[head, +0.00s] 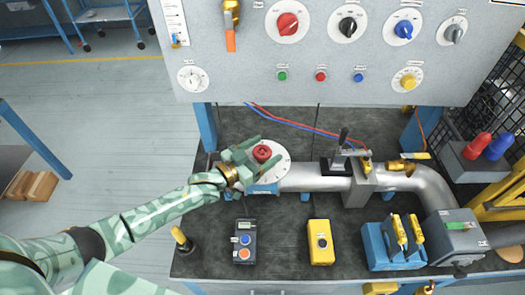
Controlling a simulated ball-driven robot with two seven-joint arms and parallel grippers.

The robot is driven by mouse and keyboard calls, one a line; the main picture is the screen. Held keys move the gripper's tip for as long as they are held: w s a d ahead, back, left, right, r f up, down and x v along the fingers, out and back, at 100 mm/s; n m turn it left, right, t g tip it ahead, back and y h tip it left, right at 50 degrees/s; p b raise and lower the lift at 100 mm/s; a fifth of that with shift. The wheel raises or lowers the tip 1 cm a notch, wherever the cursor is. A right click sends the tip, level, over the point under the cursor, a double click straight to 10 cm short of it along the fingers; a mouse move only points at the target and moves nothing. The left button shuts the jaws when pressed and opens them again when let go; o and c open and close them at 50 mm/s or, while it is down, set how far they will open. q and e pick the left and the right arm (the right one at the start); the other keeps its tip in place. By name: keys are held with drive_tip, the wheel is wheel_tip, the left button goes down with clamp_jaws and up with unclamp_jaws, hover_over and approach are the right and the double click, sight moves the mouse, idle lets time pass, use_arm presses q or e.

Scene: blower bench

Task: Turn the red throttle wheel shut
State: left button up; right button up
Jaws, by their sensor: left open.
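The red throttle wheel (263,152) is a small round knob on a white dial plate (281,172) at the left end of a grey metal pipe. My left gripper (256,158) reaches in from the left at the wheel. Its pale green fingers are open, one on the far side and one on the near side of the wheel. I cannot tell whether either finger touches it. Part of the dial plate is hidden behind the gripper. My right gripper is not in view.
The grey pipe (316,178) runs right past a black lever (343,137). A control panel (230,85) with knobs stands behind. A black handset (245,243), yellow box (320,243) and blue holder (378,247) sit in front. Red and blue cables lie behind the pipe.

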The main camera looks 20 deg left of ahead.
use_arm(q)
drive_tip(key=c, duration=1)
drive_tip(key=shift+m+g+h+b, duration=0.5)
drive_tip(key=shift+m+h+b, duration=0.1)
drive_tip(key=shift+h, duration=0.2)
drive_tip(key=o, duration=1)
drive_tip(key=shift+s, duration=0.1)
